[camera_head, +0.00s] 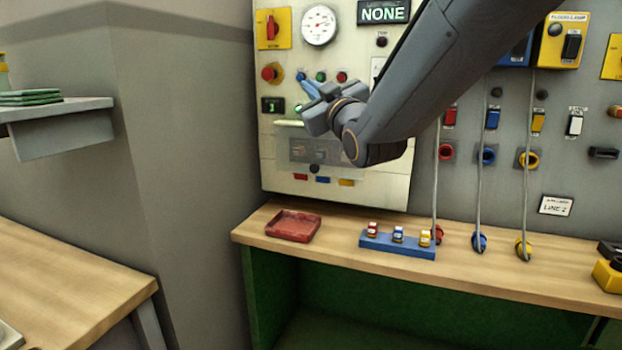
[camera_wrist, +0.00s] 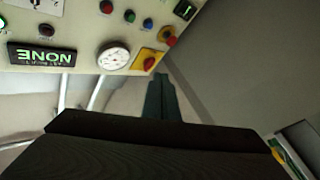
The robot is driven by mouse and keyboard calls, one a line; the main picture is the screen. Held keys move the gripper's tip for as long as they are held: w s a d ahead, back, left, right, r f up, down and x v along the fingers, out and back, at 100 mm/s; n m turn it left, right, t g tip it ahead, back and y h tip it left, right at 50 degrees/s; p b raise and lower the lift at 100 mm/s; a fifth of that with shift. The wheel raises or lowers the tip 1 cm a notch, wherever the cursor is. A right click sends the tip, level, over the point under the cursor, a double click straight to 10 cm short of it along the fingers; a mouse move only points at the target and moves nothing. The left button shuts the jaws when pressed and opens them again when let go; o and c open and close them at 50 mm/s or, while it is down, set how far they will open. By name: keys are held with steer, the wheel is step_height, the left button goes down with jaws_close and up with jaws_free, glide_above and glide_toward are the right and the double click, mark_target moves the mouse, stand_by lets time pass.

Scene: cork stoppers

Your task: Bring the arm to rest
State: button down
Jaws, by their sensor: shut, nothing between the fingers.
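My arm reaches in from the upper right in the head view, and my gripper (camera_head: 308,90) is raised in front of the cream control panel (camera_head: 390,185), above the bench. Its blue-tipped fingers are together, with nothing held. In the wrist view the shut fingers (camera_wrist: 160,98) point toward the grey wall beside the panel. My forearm and wrist hide part of the panel. Whether the fingertips touch the panel cannot be told from the head view.
A wooden bench (camera_head: 340,249) below holds a red tray (camera_head: 293,226) and a blue rack (camera_head: 397,244) with several small stoppers. Cables with coloured plugs hang at right. A gauge (camera_head: 319,25) and a NONE sign (camera_head: 383,12) are on the panel. A shelf (camera_head: 60,109) juts out at left.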

steer(key=s+d+f+m+g+h, duration=0.2)
steer(key=d+f+g, duration=0.15)
steer(key=f, duration=0.45)
steer(key=s+d+f+m+g+h, duration=0.15)
steer(key=d+f, duration=0.25)
steer(key=f, duration=0.4)
steer(key=s+d+f+m+g+h, duration=0.1)
steer(key=d+f+m+g+h, duration=0.2)
steer(key=f, duration=0.5)
steer(key=s+d+f+m+g, duration=0.1)
steer(key=s+d+f+g, duration=0.2)
steer(key=s+f, duration=0.2)
steer(key=s+d+f+m+g+h, duration=0.1)
steer(key=s+d+f+g, duration=0.2)
steer(key=s, duration=0.9)
steer(key=s+d+f+m+g, duration=0.1)
steer(key=s+d+f+g, duration=0.2)
steer(key=s+f, duration=0.5)
steer(key=shift+s+f+g+h, duration=0.3)
steer(key=shift+s+g+h, duration=0.05)
steer(key=shift+g, duration=0.55)
